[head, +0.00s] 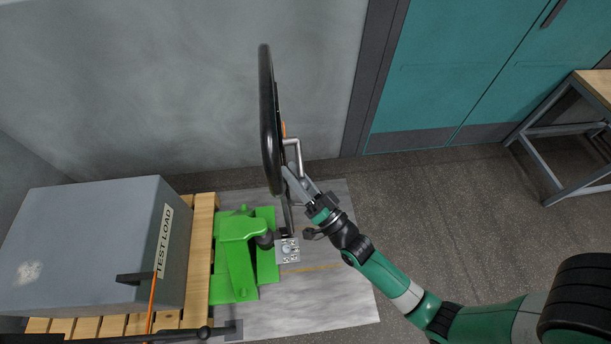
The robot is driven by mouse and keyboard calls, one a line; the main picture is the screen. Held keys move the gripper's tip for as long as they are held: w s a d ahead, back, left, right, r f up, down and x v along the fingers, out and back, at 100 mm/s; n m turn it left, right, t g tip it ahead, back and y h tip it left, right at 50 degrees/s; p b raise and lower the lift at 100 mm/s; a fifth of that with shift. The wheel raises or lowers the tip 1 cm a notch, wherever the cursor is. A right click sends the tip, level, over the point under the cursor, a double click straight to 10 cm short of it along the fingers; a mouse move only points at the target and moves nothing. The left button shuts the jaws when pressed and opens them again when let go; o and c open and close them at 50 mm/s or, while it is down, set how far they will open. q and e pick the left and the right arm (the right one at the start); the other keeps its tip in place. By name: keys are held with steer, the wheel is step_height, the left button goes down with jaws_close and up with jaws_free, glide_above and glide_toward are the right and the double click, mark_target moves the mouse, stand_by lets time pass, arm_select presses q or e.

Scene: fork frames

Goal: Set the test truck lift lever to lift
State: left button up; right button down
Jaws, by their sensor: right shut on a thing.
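The test truck (237,255) is a green pallet truck at the right end of the pallet. Its black handle loop (267,120) stands upright above it and is seen nearly edge-on. A thin grey metal lever (298,152) shows at the right side of the handle, near a small orange part (284,130). My right gripper (288,178) reaches up from the lower right and is shut at the lower end of this lever, close beside the handle. The exact contact is small and partly hidden by the fingers. My left gripper is not in view.
A grey box marked TEST LOAD (90,240) sits on a wooden pallet (200,240) at the left. A grey floor plate (325,310) lies under the truck. A teal cabinet (470,70) and a bench (560,130) stand at the right. Floor between is clear.

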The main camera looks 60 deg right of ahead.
steer(key=shift+f, duration=0.15)
steer(key=shift+c, duration=2.1)
jaws_free()
steer(key=v, duration=1.1)
steer(key=shift+s, duration=0.3)
steer(key=shift+a, duration=0.1)
